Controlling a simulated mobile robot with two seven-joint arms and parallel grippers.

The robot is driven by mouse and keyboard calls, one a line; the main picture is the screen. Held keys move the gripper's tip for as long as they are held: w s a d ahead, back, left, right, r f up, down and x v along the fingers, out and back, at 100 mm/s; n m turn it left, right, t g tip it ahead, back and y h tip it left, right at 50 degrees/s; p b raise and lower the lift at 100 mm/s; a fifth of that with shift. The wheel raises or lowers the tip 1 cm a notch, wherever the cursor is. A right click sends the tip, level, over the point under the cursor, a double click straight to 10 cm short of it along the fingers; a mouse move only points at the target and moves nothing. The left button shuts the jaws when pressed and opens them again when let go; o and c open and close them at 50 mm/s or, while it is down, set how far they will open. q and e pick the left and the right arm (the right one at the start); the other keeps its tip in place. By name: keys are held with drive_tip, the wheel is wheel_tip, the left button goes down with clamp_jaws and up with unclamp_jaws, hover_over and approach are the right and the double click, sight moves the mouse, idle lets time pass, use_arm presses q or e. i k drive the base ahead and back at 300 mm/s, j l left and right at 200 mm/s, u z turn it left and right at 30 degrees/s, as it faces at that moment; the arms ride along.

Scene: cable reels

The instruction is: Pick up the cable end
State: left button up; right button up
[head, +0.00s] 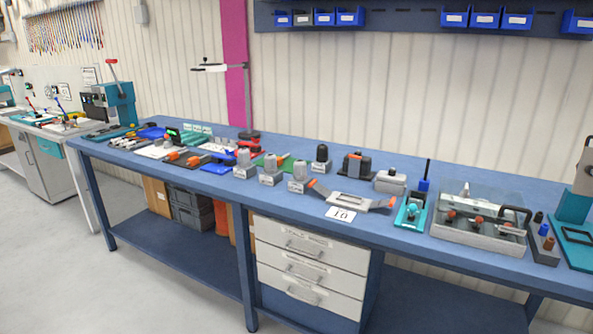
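I cannot make out a cable end for certain in the head view. Thin coloured cables or leads (65,28) hang in a row on the wall at the far upper left. The long blue workbench (150,183) runs from the left to the lower right and carries many small tools and fixtures. Neither of my grippers shows in this view.
Grey blocks (268,170) stand mid-bench near a card marked 10 (341,214). A clear-lidded box (478,220) is at the right. A teal press (118,100) stands at the left end. White drawers (308,268) sit below. Floor in front is clear.

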sight(280, 159)
drive_tip(key=i+j+z, duration=0.4)
drive_tip(key=z, duration=0.2)
drive_tip(key=i+j+z, duration=0.1)
drive_tip(key=j+z, duration=0.45)
drive_tip(key=z, duration=0.2)
drive_tip(key=j+z, duration=0.45)
drive_tip(key=j, duration=0.6)
drive_tip(key=k+j+z, duration=0.1)
drive_tip(key=j, duration=1)
